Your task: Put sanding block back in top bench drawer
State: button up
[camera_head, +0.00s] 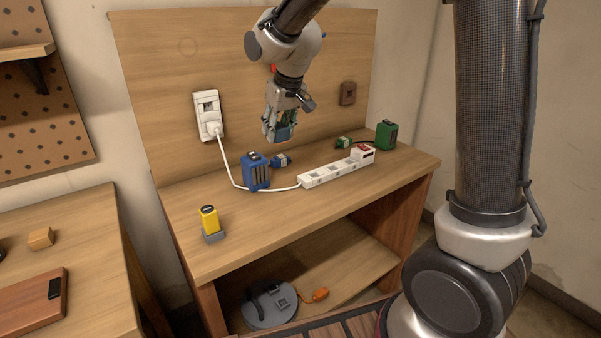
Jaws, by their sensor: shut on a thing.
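My gripper (279,130) hangs point-down above the back of the wooden workbench (300,215), in front of its upright back panel. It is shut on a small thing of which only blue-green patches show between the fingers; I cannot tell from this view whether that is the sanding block. It appears held clear of the bench top. A small tan block (40,238) lies on the left bench (75,230). No bench drawer can be made out in this view.
A blue charger-like box (256,171), white power strip (337,171), green box (386,134) and yellow item on a grey base (210,222) stand on the workbench. A white cord runs from the wall outlet (209,115). A grey round device (270,306) sits below.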

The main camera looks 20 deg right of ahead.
notch_tip(320, 180, down, 17)
jog(key=shift+s+f, duration=0.1)
jog(key=o, duration=1.1)
